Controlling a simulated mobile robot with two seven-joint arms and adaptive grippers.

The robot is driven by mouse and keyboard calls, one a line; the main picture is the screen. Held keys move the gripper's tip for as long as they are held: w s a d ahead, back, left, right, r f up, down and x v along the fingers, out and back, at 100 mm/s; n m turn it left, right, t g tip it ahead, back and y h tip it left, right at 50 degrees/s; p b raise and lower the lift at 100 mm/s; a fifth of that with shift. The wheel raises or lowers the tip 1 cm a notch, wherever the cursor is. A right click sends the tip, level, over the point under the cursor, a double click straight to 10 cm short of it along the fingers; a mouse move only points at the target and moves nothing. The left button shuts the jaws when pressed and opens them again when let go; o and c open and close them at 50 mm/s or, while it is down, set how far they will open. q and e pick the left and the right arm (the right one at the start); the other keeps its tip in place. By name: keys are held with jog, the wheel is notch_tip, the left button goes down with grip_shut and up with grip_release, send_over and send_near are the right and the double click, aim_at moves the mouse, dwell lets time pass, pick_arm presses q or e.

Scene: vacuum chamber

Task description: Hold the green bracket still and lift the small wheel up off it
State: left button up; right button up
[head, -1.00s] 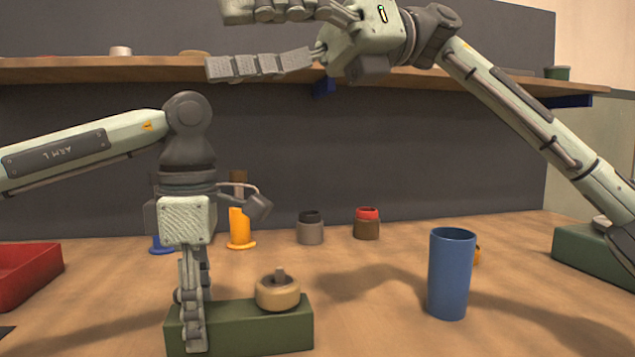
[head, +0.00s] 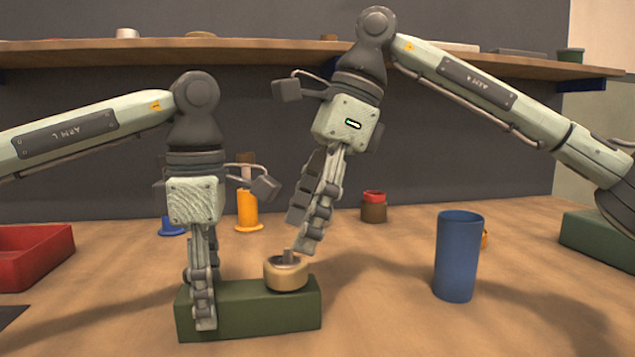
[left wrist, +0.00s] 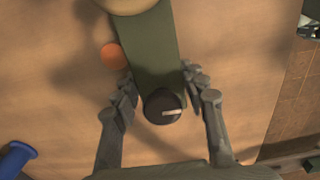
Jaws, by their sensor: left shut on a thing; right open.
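The green bracket (head: 265,310) is a long block lying on the table, front left of centre. The small wheel (head: 286,274), tan with a short grey stub on top, sits on its right part. My left gripper (head: 203,312) points down and is shut on the bracket's left end. In the left wrist view the bracket (left wrist: 152,55) lies between the fingers (left wrist: 158,88), and the wheel (left wrist: 127,4) is cut off at the top edge. My right gripper (head: 301,238) is open, tilted, pointing down just above the wheel, apart from it or nearly touching; I cannot tell which.
A blue cup (head: 455,258) stands right of the bracket. A red tray (head: 45,255) is at left. A yellow piece (head: 248,212), a blue piece (head: 172,226) and a red-topped jar (head: 373,207) stand behind. Another green block (head: 597,243) is far right. A shelf (head: 240,52) spans the back.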

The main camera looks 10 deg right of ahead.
aim_at(289, 248)
pick_arm(q)
jog(key=shift+f, duration=0.1)
pick_arm(e)
jog(key=shift+x, duration=2.35)
jog(key=shift+r, duration=0.1)
jog(key=c, duration=1.7)
jog(key=shift+r, duration=3.3)
grip_shut()
pick_arm(q)
jog(key=o, duration=1)
jog(key=shift+o, duration=0.9)
